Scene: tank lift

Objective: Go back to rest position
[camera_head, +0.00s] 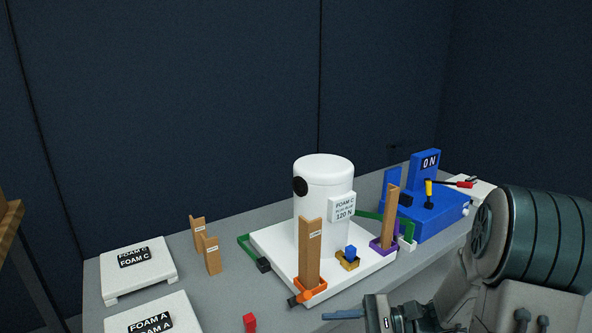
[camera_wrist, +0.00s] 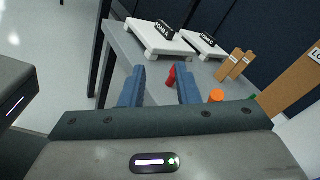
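My gripper shows in the wrist view (camera_wrist: 160,73) with its two blue fingers apart and nothing between them. In the head view, a blue finger (camera_head: 343,314) shows at the bottom, in front of the table's near edge. The white tank (camera_head: 322,215) stands upright on a white base (camera_head: 380,262), with a label reading FOAM C and 120 N. A small red block (camera_head: 250,322) lies on the table left of my gripper; it also shows in the wrist view (camera_wrist: 171,76), beyond the fingers.
White FOAM C (camera_head: 138,270) and FOAM A (camera_head: 152,318) platforms stand on the left of the grey table (camera_head: 215,295). Brown posts (camera_head: 212,256) stand between them and the tank. A blue ON unit (camera_head: 425,205) stands at right. Open floor (camera_wrist: 45,45) lies left in the wrist view.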

